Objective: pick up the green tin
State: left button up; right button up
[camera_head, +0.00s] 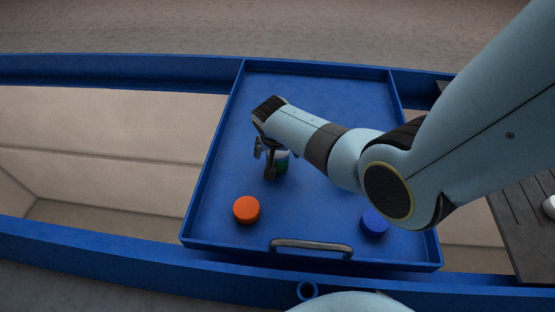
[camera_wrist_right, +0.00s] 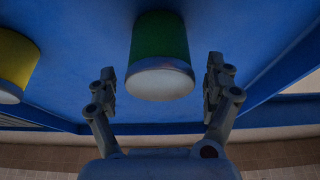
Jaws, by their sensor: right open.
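The green tin (camera_head: 281,165) stands in the blue tray, partly hidden by my right gripper in the head view. In the right wrist view the green tin (camera_wrist_right: 160,38) has a pale, silver-rimmed end and lies between the two fingers, with a gap on each side. My right gripper (camera_head: 265,162) is open, reaching down at the tin; its fingers also show in the wrist view (camera_wrist_right: 161,80). I see no contact between fingers and tin. My left gripper is not in view.
The blue tray (camera_head: 330,85) has raised walls and a metal handle (camera_head: 311,245) at its front. An orange tin (camera_head: 246,209) and a blue tin (camera_head: 374,223) stand near the front. A yellow tin (camera_wrist_right: 14,62) shows at left in the wrist view. A dark slatted surface (camera_head: 515,225) lies at right.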

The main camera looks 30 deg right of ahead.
jog(key=shift+c, duration=0.4)
jog(key=c, duration=1.3)
jog(key=shift+c, duration=0.3)
